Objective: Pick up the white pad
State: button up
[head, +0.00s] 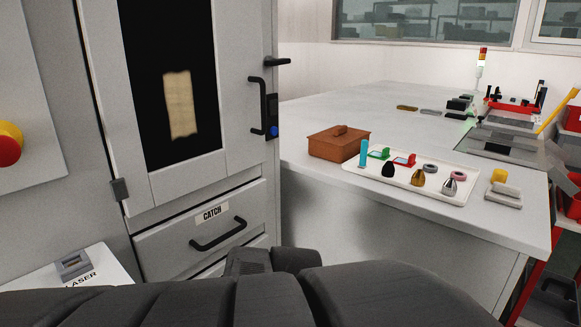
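A small pale pad (508,190), which looks like the white pad, lies near the front right of the grey table, just right of the white tray. It rests on or against a light grey block (502,201); I cannot tell which. My gripper is not in view; only dark parts of my own arm fill the bottom of the head view, well to the left of and nearer than the pad.
The white tray (462,195) holds several small parts. A grey cabinet (200,215) with a drawer marked CATCH is at left. Red bins are at far right. The table's middle (400,130) is mostly clear.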

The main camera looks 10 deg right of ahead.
aim_at(502, 194)
jog(key=z, duration=1.7)
